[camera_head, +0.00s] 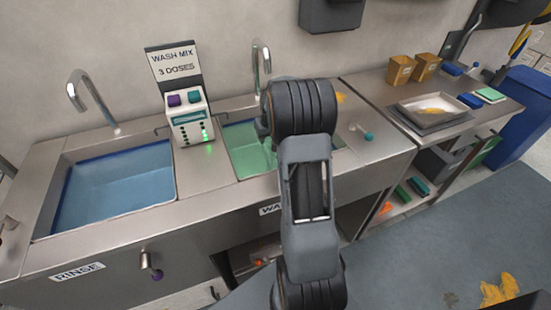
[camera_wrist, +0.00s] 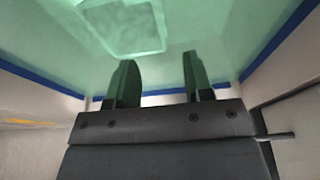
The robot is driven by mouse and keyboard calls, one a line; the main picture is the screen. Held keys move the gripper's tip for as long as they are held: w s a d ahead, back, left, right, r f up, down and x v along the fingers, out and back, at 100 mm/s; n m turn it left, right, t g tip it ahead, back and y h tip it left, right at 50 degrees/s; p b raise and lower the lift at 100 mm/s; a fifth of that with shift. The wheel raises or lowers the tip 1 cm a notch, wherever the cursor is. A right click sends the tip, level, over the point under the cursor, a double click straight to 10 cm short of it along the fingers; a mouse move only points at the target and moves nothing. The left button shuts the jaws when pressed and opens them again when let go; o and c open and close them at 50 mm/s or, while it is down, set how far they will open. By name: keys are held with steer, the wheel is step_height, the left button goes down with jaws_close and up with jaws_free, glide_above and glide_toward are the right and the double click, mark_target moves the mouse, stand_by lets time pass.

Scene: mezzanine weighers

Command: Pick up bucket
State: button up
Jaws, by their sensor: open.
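My gripper (camera_wrist: 158,60) shows in the wrist view with its two fingers apart and nothing between them. The fingers look green-tinted against the green liquid of the wash sink (camera_wrist: 205,30); I cannot tell whether they are in the liquid. A pale squarish shape (camera_wrist: 138,28) lies beyond the fingertips, apart from them, and I cannot tell whether it is a bucket. In the head view the green-filled sink (camera_head: 240,145) is partly hidden behind my arm, and my gripper is hidden too. No bucket is clearly recognisable in either view.
A blue-filled rinse sink (camera_head: 120,180) is at left, with a dispenser (camera_head: 189,118) between the sinks. A tap (camera_head: 262,70) rises behind the green sink. A side counter at right holds brown tubs (camera_head: 401,70) and a tray (camera_head: 433,112). A blue bin (camera_head: 520,105) stands far right.

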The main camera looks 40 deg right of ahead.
mark_target(267, 150)
steer(key=x, duration=0.6)
steer(key=shift+a, duration=0.1)
steer(key=shift+p+x, duration=0.55)
steer(key=shift+x, duration=2.15)
steer(key=shift+s, duration=0.2)
jaws_close()
